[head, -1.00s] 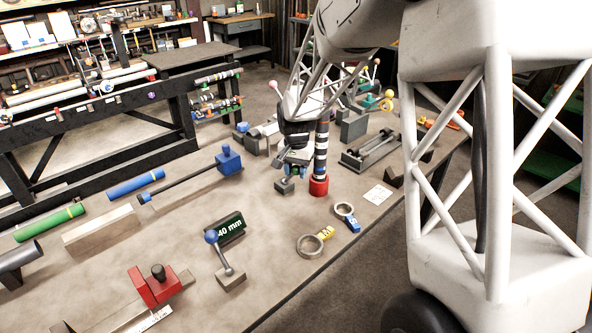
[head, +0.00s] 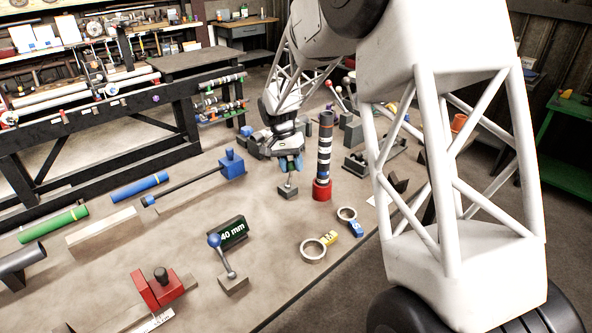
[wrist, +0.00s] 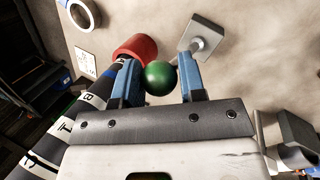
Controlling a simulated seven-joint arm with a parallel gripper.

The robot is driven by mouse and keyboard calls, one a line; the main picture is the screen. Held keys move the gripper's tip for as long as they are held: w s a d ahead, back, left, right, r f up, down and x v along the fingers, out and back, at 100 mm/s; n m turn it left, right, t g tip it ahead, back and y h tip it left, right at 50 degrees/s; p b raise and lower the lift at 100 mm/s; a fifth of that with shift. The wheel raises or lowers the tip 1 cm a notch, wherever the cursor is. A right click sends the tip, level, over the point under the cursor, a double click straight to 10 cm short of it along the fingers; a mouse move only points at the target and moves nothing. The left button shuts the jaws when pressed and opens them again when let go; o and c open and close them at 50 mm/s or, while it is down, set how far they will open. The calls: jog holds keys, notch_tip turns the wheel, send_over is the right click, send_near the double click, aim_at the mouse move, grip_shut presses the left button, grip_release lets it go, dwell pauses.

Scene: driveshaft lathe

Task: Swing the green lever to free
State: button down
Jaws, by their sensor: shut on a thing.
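The green lever has a round green ball knob (wrist: 160,77), seen in the wrist view between two blue fingers. Its grey block base (head: 288,192) stands on the bench, and a short rod rises from it toward my gripper (head: 290,163). The base also shows in the wrist view (wrist: 205,38), just beyond the fingertips. My gripper is shut on the green knob. In the head view the fingers hide most of the knob.
A striped black and white column (head: 325,145) in a red base (head: 321,190) stands close to the right of my gripper. A blue-knobbed lever (head: 215,241) and two metal rings (head: 313,250) lie nearer the front.

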jog(key=w+a+f+g+h, duration=0.1)
jog(key=w+a+g+h, duration=0.1)
jog(key=w+a, duration=0.4)
jog(key=shift+f+g+h, duration=0.3)
jog(key=shift+f, duration=0.1)
dwell(0.6)
dwell(0.3)
jog(key=c, duration=0.7)
grip_release()
jog(key=shift+c, duration=0.2)
jog(key=shift+r, duration=0.1)
jog(key=v, duration=0.7)
jog(key=shift+w+a+r, duration=0.15)
jog(key=shift+r, duration=0.1)
